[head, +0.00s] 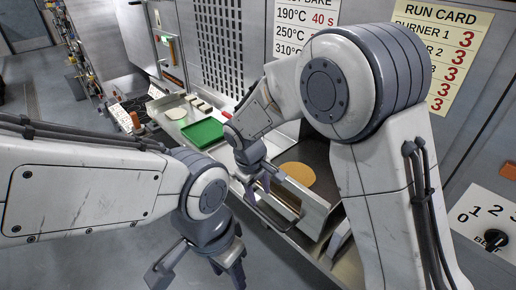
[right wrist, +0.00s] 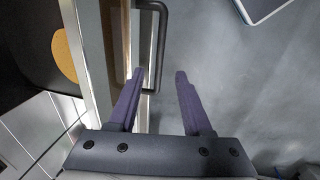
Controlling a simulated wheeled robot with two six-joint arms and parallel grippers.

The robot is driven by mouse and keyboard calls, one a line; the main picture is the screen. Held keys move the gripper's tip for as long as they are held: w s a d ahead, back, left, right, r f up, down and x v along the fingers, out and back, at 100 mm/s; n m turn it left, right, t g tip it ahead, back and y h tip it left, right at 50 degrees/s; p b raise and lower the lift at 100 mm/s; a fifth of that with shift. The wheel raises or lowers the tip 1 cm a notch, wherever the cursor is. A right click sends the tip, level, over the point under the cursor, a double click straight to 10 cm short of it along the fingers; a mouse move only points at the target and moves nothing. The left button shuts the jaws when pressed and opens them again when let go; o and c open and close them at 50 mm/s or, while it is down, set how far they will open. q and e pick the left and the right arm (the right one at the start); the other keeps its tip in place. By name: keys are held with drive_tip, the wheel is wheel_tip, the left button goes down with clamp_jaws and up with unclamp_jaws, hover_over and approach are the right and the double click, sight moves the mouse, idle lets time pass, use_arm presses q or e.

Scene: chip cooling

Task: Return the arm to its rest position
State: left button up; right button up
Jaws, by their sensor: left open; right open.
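My right gripper (head: 262,186) is open and empty beside the open metal door (head: 306,205) of a chamber. In the right wrist view its two purple fingers (right wrist: 159,75) are spread apart. The dark door handle (right wrist: 162,40) shows between and just beyond the fingertips; I cannot tell how deep it lies between them. The handle (head: 285,222) also shows in the head view. A round tan disc (head: 297,174) lies inside the dark chamber, behind the door. My left gripper (head: 198,272) is open and empty, low in the head view, over the floor.
A green tray (head: 203,132) and a pale disc (head: 175,114) lie on the metal counter beyond the right gripper. A dial (head: 494,238) is on the right panel, below a run card (head: 440,45).

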drive_tip(key=shift+s, duration=0.1)
drive_tip(key=s+d+r+y, duration=0.1)
drive_tip(key=s+r, duration=0.1)
drive_tip(key=s, duration=0.6)
drive_tip(key=s+d+r+g, duration=0.1)
drive_tip(key=s+r, duration=0.2)
drive_tip(key=s, duration=0.5)
drive_tip(key=s+d+r+m+y, duration=0.1)
drive_tip(key=s+r, duration=0.1)
drive_tip(key=s, duration=0.6)
drive_tip(key=shift+s+d+r+y, duration=0.2)
drive_tip(key=shift+d+r+y, duration=0.05)
drive_tip(key=shift+d+y, duration=0.1)
